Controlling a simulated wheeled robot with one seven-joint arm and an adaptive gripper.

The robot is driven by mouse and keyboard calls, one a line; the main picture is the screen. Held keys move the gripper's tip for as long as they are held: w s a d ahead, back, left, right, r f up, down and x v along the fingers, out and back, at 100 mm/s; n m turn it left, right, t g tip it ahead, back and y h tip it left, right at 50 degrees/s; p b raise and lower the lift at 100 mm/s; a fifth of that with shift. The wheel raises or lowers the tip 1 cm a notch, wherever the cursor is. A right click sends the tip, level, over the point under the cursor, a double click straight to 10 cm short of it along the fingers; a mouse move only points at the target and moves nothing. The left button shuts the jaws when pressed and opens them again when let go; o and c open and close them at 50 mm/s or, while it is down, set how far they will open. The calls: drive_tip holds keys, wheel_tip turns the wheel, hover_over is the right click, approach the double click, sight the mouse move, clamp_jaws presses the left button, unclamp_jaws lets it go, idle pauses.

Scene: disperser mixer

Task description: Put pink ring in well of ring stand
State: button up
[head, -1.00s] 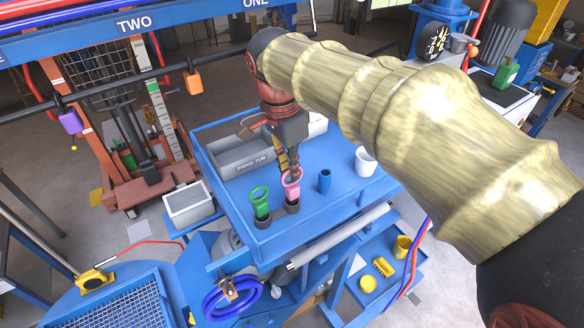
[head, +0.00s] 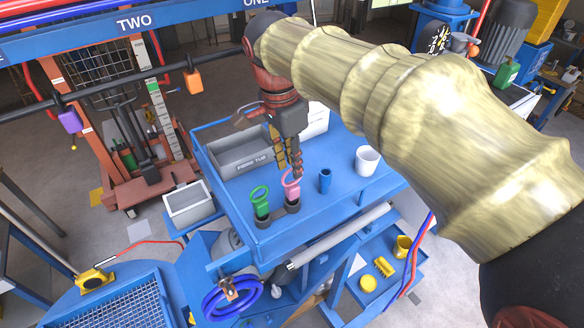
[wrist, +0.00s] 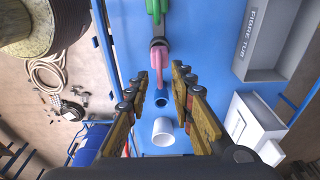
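The pink ring (head: 291,186) stands upright with its lower end in the right dark well of the ring stand (head: 292,206). The green ring (head: 261,201) stands in the left well. In the wrist view the pink ring (wrist: 159,66) lies beyond my fingertips, with the stand (wrist: 158,42) and green ring (wrist: 154,8) behind it. My gripper (wrist: 162,76) is open, with a wide gap between its fingers and nothing held. In the head view my gripper (head: 289,168) is just above and behind the pink ring; whether a finger touches it cannot be told.
A blue cup (head: 325,180) and a white cup (head: 367,160) stand to the right on the blue tabletop (head: 330,205). A grey tub (head: 238,155) lies behind. A raised rim borders the table. Bare tabletop is free around the blue cup.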

sight(290, 188)
wheel_tip(290, 188, up, 10)
drive_tip(key=a, duration=0.1)
drive_tip(key=shift+s, duration=0.35)
drive_tip(key=shift+d+f, duration=0.1)
drive_tip(key=s+d+f+n+t+y, duration=0.1)
drive_tip(key=s+d+f+n, duration=0.2)
drive_tip(key=d, duration=0.5)
drive_tip(key=s+d+f+n+t, duration=0.15)
drive_tip(key=s+d, duration=0.25)
drive_tip(key=d, duration=0.4)
drive_tip(key=s+d+f+n+t, duration=0.2)
drive_tip(key=s+d+f+n, duration=0.4)
drive_tip(key=s+d+f, duration=0.2)
wheel_tip(290, 188, down, 4)
drive_tip(key=shift+s+r, duration=0.1)
drive_tip(key=shift+s, duration=1.05)
wheel_tip(290, 188, down, 26)
drive_tip(key=b, duration=2.6)
drive_tip(key=shift+r, duration=0.25)
